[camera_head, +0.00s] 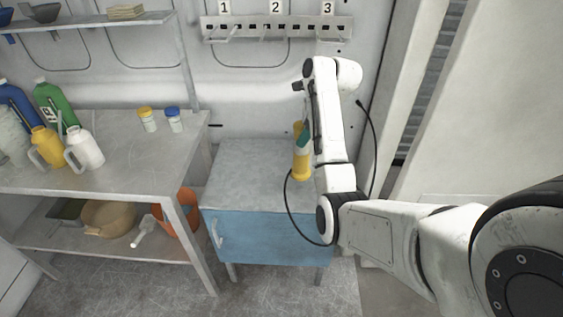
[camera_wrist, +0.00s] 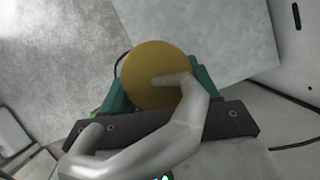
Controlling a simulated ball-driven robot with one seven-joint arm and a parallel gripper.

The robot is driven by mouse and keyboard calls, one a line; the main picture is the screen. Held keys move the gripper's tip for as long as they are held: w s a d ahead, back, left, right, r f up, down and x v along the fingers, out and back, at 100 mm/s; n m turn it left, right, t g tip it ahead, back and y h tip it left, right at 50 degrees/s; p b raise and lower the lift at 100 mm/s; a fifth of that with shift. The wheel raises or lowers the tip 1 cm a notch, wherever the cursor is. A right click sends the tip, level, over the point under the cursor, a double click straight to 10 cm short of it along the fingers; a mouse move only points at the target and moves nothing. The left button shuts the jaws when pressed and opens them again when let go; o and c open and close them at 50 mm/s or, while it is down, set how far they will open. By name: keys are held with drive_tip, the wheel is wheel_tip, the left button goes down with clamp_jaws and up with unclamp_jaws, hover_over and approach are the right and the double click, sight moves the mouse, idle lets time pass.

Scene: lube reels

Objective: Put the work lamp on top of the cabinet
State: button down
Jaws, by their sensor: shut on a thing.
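The work lamp (camera_head: 301,165) is yellow and upright, held over the right part of the cabinet's top. A gap below it cannot be judged. My gripper (camera_head: 304,136) is shut on it with teal fingers, partly hidden by my arm. In the wrist view the lamp's round yellow end (camera_wrist: 140,80) with a grey hook lies between the teal fingers (camera_wrist: 158,88). The cabinet (camera_head: 262,236) has a blue front with a handle and a bare grey top, which also shows in the wrist view (camera_wrist: 235,45).
A black cable (camera_head: 289,208) loops in front of the cabinet and up the wall at right. A workbench (camera_head: 115,165) at left carries bottles, jugs and two small jars. A numbered hook rack (camera_head: 276,28) hangs above. An orange bucket (camera_head: 178,218) stands on the lower shelf.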

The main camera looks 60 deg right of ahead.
sight(300, 123)
drive_tip(key=w+f+p, duration=0.1)
drive_tip(key=w+f, duration=0.6)
drive_tip(key=f, duration=0.3)
drive_tip(key=shift+w+a, duration=0.2)
drive_tip(key=shift+a, duration=0.1)
drive_tip(key=shift+c, duration=1.4)
unclamp_jaws()
drive_tip(key=shift+f, duration=0.15)
drive_tip(key=v, duration=1.2)
